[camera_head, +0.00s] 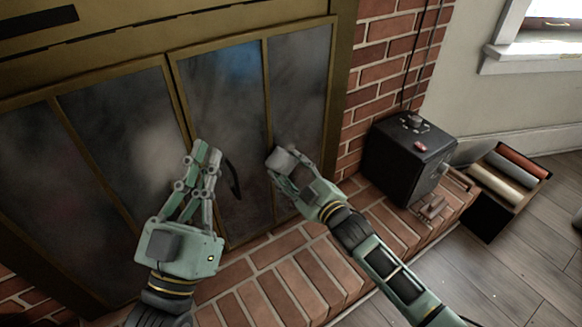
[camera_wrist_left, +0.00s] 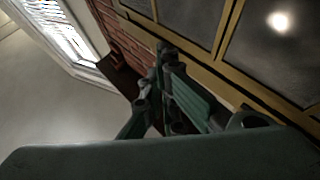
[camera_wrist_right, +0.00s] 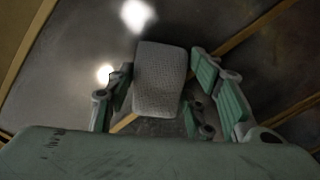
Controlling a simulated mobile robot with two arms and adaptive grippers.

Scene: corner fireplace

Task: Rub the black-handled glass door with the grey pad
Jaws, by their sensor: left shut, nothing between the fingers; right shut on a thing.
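The black-handled glass door (camera_head: 226,90) is the right part of the brass-framed fireplace front, with smudged grey panes. Its curved black handle (camera_head: 233,180) shows just right of my left gripper. My right gripper (camera_head: 284,168) is shut on the grey pad (camera_head: 279,158), at the lower part of the door's right pane. In the right wrist view the textured pad (camera_wrist_right: 160,80) sits between the fingers in front of the glass; I cannot tell whether it touches. My left gripper (camera_head: 207,152) is shut and empty, in front of the door near the handle. Its fingers also show in the left wrist view (camera_wrist_left: 165,60).
The brick hearth (camera_head: 300,275) runs below the doors. A black box (camera_head: 408,158) with knobs on top stands on it at the right. A dark crate with rolls (camera_head: 503,178) is on the wooden floor beyond. A brick wall (camera_head: 385,60) borders the fireplace.

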